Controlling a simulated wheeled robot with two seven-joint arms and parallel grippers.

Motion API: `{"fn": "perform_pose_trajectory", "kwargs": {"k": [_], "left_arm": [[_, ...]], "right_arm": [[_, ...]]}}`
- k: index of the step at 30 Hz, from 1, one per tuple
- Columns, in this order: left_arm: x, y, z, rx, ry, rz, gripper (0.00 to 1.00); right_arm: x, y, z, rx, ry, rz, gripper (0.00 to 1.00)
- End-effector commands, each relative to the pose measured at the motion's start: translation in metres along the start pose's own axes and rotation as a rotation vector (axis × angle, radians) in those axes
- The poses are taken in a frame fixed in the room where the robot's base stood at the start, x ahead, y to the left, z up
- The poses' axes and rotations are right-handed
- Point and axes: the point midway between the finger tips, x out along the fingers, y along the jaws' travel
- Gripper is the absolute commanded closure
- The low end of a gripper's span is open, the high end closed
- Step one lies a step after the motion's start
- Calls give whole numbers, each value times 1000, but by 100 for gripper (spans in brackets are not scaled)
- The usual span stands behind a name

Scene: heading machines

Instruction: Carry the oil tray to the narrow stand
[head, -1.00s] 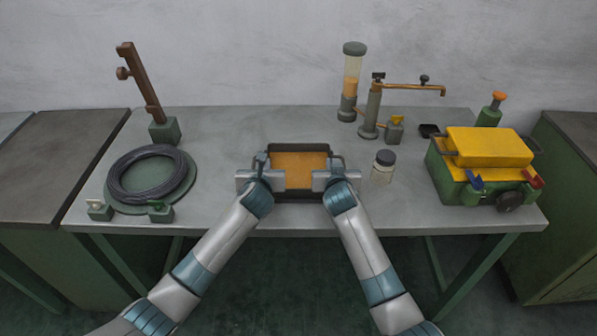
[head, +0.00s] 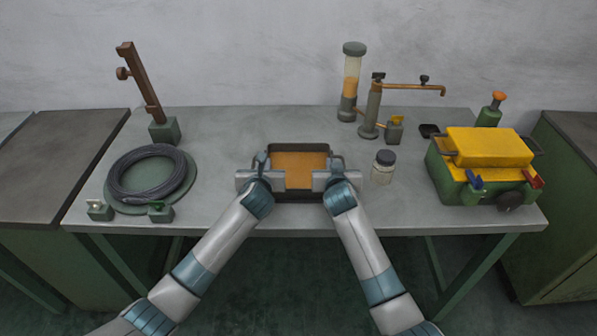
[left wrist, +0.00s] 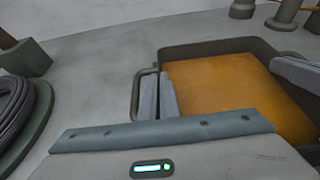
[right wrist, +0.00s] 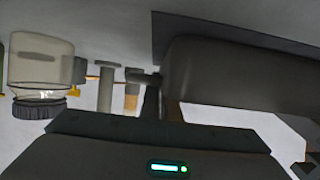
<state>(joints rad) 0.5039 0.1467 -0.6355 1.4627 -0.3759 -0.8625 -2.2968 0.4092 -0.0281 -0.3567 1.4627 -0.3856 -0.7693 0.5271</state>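The oil tray (head: 299,197) is a dark rectangular pan with orange-brown oil, at the front middle of the grey bench in the head view. A loop handle stands at each end. My left gripper (head: 262,162) is at the left handle. In the left wrist view its fingers (left wrist: 158,95) are close together at the handle and tray wall. My right gripper (head: 337,163) is at the right handle; in the right wrist view the dark tray wall (right wrist: 240,75) is close and the finger gap is hidden. I cannot tell whether the tray touches the bench. I cannot make out a narrow stand.
A capped jar (head: 383,168) stands just right of my right gripper. A coiled cable (head: 150,174) lies on a round green plate at left. A green and yellow box (head: 487,160) stands at right. Oiler stands (head: 370,120) are behind. The bench between tray and back wall is clear.

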Motion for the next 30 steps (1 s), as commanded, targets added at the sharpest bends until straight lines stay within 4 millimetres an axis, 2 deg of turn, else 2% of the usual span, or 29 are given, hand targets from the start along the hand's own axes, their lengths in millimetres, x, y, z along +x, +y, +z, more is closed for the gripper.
{"fn": "perform_pose_trajectory", "kwargs": {"k": [20,30], "left_arm": [[0,0,-1,0,2,1,100],[-3,0,7,0,0,0,100]], "right_arm": [[0,0,1,0,-2,0,100],[-3,0,-7,0,1,0,100]]}}
